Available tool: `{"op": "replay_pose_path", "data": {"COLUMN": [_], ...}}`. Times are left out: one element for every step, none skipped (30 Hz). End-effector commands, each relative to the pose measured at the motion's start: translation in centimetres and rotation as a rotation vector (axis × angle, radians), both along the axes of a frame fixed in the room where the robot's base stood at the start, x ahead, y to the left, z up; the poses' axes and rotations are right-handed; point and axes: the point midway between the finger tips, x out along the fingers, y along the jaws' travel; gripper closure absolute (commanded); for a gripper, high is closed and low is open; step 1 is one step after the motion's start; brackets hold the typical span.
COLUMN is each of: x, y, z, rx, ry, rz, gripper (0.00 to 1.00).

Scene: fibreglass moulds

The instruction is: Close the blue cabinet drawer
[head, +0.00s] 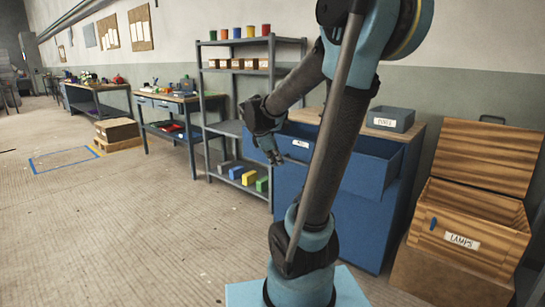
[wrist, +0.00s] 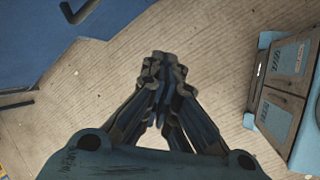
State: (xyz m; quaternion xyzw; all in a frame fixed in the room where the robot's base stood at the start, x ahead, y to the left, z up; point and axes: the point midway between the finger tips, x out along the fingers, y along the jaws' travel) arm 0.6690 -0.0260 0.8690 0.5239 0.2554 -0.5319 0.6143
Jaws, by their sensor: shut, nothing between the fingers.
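The blue cabinet (head: 352,232) stands right of centre in the head view, partly behind my arm. Its top drawer (head: 372,172) is pulled out, with its side and open top showing. A small white label (head: 300,143) is on the drawer front. My gripper (head: 275,158) is in front of the drawer front, near its left part, pointing down. The fingers are shut and empty. In the wrist view the fingertips (wrist: 163,62) are over the floor, and a blue surface (wrist: 50,38) with a dark handle (wrist: 78,12) lies at upper left. I cannot tell whether the gripper touches the drawer.
A grey bin (head: 390,119) sits on the cabinet top. An open wooden crate (head: 470,237) labelled LAMPS stands at the right. A metal shelf (head: 222,129) with coloured blocks and cups is on the left, with workbenches beyond.

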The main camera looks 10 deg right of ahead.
Motion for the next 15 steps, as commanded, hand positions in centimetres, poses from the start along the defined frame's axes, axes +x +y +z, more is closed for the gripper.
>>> {"op": "replay_pose_path", "data": {"x": [1.8,2.7,3.9,4.8,5.8,7.0,7.9,8.8,10.0,10.8,11.6,12.6,13.3,14.0,14.7], "y": [0.4,0.5,0.7,0.9,1.1,1.4,1.6,1.9,2.2,2.5,2.7,3.1,3.3,3.6,3.8], "z": [0.2,0.4,0.5,0.6,0.7,0.8,0.9,0.9,0.9,0.9,0.9,0.8,0.8,0.8,0.7], "rx": [-0.040,-0.068,-0.103,-0.130,-0.157,-0.193,-0.220,-0.248,-0.285,-0.310,-0.335,-0.366,-0.389,-0.411,-0.434], "ry": [0.016,0.027,0.042,0.054,0.066,0.083,0.095,0.108,0.126,0.139,0.151,0.167,0.179,0.190,0.203], "rz": [0.062,0.100,0.151,0.188,0.226,0.276,0.312,0.348,0.395,0.429,0.460,0.499,0.527,0.552,0.582], "gripper": [1.00,1.00,1.00,1.00,1.00,1.00,1.00,1.00,1.00,1.00,1.00,1.00,1.00,1.00,1.00]}}
